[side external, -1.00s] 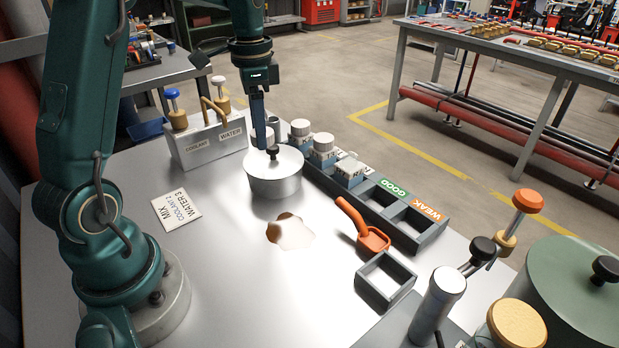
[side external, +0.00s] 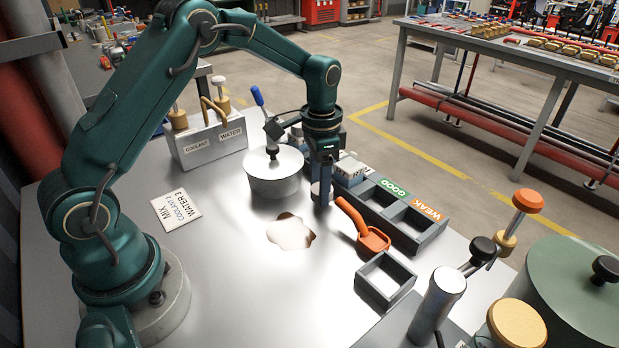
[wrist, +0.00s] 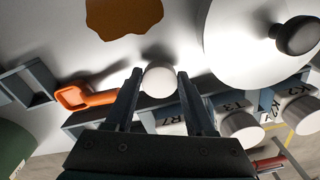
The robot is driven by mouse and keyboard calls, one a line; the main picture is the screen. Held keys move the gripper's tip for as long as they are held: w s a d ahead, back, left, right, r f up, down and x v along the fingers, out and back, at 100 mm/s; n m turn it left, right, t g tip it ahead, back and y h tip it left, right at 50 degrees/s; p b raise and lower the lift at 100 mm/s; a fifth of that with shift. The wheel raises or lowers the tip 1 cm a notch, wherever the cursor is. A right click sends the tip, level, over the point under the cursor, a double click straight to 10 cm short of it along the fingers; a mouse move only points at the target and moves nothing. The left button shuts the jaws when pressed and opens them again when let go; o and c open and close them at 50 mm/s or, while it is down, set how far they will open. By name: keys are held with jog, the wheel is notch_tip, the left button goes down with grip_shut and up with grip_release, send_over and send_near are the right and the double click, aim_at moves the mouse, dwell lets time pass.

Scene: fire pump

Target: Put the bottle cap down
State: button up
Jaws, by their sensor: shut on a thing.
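My gripper (side external: 322,200) points down just left of the orange scoop, low over the metal table. Its fingers are shut on a pale round bottle cap (side external: 316,191). In the wrist view the white cap (wrist: 160,79) sits between the two fingertips (wrist: 159,82). I cannot tell whether the cap touches the table. A bottle labelled R7 (wrist: 172,126) is partly hidden behind a finger; its top is not clear. Bottles with white caps, labelled T3 (wrist: 240,127) and K2 (wrist: 298,113), stand farther right in that view.
The orange scoop (side external: 372,238) and a brown puddle (side external: 291,232) lie near the gripper. The rack with GOOD and WEAK slots (side external: 417,222) is behind. An empty square tray (side external: 386,279) is in front.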

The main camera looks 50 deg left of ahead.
jog(key=shift+f, duration=0.85)
jog(key=shift+f, duration=0.15)
jog(key=o, duration=1.3)
jog(key=shift+c, duration=0.2)
notch_tip(320, 180, up, 11)
jog(key=shift+f, duration=0.1)
jog(key=s+d+r+n+t, duration=0.2)
jog(key=s+d+r+t, duration=0.1)
jog(key=s+r, duration=0.6)
jog(key=s+d+f+n+t, duration=0.1)
jog(key=s+f, duration=0.3)
jog(key=s, duration=0.6)
jog(key=shift+f+n+t, duration=0.2)
jog(key=shift+n+t, duration=0.6)
